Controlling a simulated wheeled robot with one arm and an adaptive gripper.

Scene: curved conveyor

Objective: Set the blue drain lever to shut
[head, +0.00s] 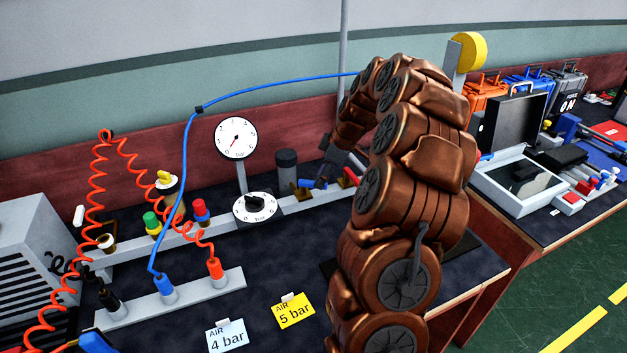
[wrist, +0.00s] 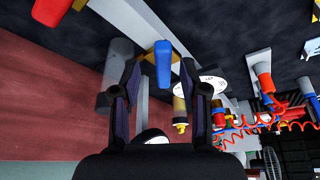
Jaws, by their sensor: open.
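The blue drain lever (wrist: 163,62) shows in the wrist view as a short upright bar between my two fingers, near their tips. My gripper (wrist: 162,82) is open around it, with a gap on both sides; I see no contact. In the head view my gripper (head: 327,168) hangs over the grey rail in the middle of the bench. The blue lever (head: 306,184) is there just below the fingers, beside a brass-coloured fitting, partly covered. I cannot tell from these views whether the lever stands at open or shut.
A dark grey cylinder (head: 287,168) stands just left of my gripper. A round gauge (head: 236,138) and a dial with a knob (head: 256,207) are further left. A red part (head: 350,177) is close on the right. Orange coiled hoses (head: 97,190) and a blue hose (head: 185,150) occupy the left.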

